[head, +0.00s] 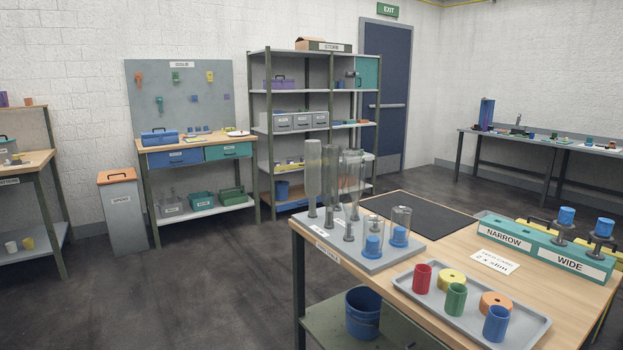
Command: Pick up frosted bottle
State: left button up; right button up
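A grey spindle board (385,257) stands at the left end of the wooden table. Several tall, see-through bottles stand neck-down on its posts. The leftmost bottle (313,170) looks paler and cloudier than the others, like frosted glass. A clear bottle (352,178) stands to its right and overlaps others behind it, so their outlines are hard to separate. Two short, wide clear vessels stand at the board's right part, one at the front (373,230) and one farther right (401,218), each over a blue piece. Neither of my grippers shows in the head view.
A grey tray (424,299) with red, green and blue cups and yellow and orange rings lies in front. A teal NARROW/WIDE rack (541,248) stands at right, with blue-topped posts. A black mat (418,214) lies bare behind the board.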

aim_at(313, 148)
jog(key=u, duration=0.9)
jog(key=i, duration=1.4)
jog(key=u, duration=0.35)
jog(key=i, duration=1.65)
jog(key=z, duration=0.85)
